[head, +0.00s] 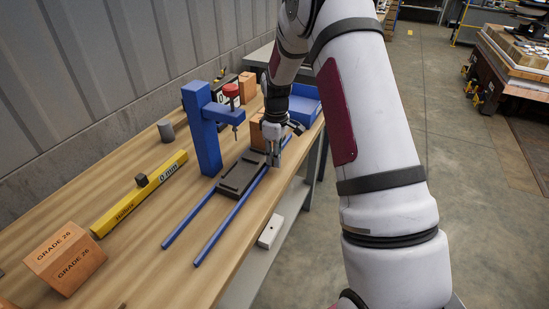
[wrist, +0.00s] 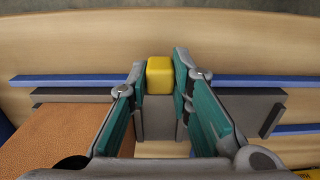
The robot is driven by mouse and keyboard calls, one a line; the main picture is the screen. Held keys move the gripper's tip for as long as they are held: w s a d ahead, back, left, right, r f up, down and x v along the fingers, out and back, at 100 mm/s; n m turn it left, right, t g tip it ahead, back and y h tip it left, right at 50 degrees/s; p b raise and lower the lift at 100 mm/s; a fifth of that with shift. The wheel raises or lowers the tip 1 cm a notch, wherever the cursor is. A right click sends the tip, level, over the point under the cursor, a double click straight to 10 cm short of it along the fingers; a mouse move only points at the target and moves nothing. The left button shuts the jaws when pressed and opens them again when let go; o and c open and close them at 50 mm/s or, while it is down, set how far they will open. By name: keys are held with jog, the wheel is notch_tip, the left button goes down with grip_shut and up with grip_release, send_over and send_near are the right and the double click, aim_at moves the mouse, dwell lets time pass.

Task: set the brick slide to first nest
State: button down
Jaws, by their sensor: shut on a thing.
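The brick slide (head: 238,178) is a dark grey plate on two blue rails (head: 214,240). It also shows in the wrist view (wrist: 245,102), with a yellow knob (wrist: 159,75) on a grey arm at its side. My gripper (wrist: 159,80) is shut on the yellow knob, with a finger on each side. In the head view my gripper (head: 275,155) is at the slide's right side, and the knob is hidden. An orange brick (head: 257,136) is at the slide's far part, partly hidden; it shows at lower left in the wrist view (wrist: 65,140). I cannot make out the nests.
A blue post (head: 204,130) with a red-topped spindle (head: 231,90) stands left of the rails. A yellow scale bar (head: 140,195) with a dark block lies further left. A brick marked GRADE 26 (head: 65,260) sits near. A blue tray (head: 304,108) is at the far end.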

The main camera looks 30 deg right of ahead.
jog(key=shift+w+d, duration=0.15)
jog(key=shift+d, duration=0.1)
jog(key=c, duration=1.4)
grip_release()
jog(key=shift+c, duration=0.2)
jog(key=shift+r, duration=0.15)
notch_tip(320, 180, up, 12)
